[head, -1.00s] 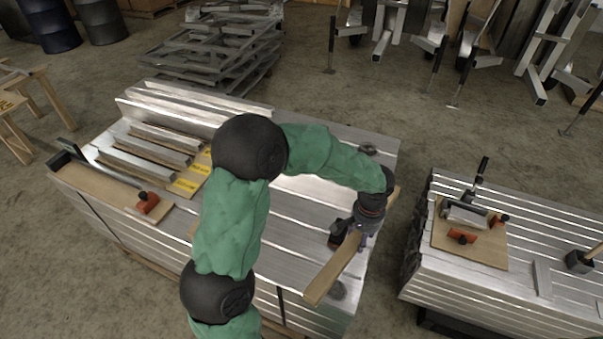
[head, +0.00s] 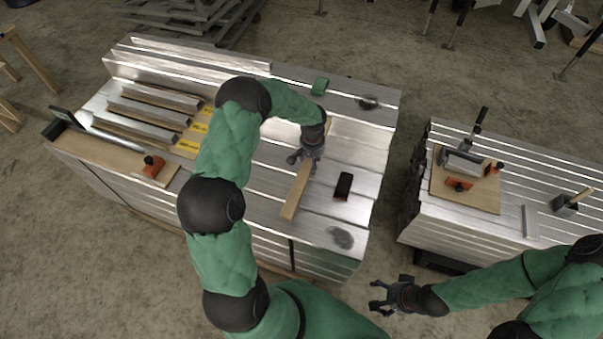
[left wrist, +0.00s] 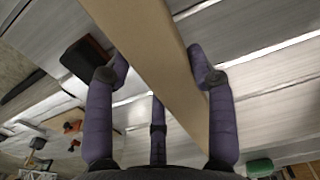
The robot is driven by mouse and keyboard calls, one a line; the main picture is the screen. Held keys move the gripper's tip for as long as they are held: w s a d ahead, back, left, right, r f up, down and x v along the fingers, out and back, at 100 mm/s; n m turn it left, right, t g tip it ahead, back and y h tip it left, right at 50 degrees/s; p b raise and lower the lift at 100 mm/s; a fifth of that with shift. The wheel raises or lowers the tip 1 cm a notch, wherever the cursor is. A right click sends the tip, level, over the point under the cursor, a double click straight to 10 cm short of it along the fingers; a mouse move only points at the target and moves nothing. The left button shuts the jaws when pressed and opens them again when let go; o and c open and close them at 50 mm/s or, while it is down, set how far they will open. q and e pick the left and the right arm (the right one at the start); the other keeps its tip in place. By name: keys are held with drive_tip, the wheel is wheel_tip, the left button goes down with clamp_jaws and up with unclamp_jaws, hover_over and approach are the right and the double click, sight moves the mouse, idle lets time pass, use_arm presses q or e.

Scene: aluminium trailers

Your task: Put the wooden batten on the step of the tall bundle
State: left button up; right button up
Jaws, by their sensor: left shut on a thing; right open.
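The wooden batten (head: 296,190) is a pale, straight stick in the head view. My left gripper (head: 309,158) is shut on it, and its near end points down toward the front of the tall bundle (head: 265,220). In the left wrist view the batten (left wrist: 150,50) runs between the fingers of my left gripper (left wrist: 160,85). The step of the tall bundle cannot be told for sure; a raised ledge (head: 190,75) runs along its back left. My right gripper (head: 391,296) is open and empty, over the floor in front of the bundles.
A black block (head: 343,186) and a green item (head: 320,86) lie on the bundle top. Channel pieces (head: 145,112) and an orange-handled tool (head: 153,166) occupy its left. A lower bundle (head: 520,165) at right carries a board (head: 465,190) with a clamp, and a mallet (head: 572,203).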

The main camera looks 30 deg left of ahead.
sight(311, 180)
use_arm(q)
wheel_tip(311, 180, down, 8)
drive_tip(key=shift+f+b, duration=0.25)
drive_tip(key=shift+b, duration=0.9)
drive_tip(key=shift+f, duration=0.15)
drive_tip(key=o, duration=1.5)
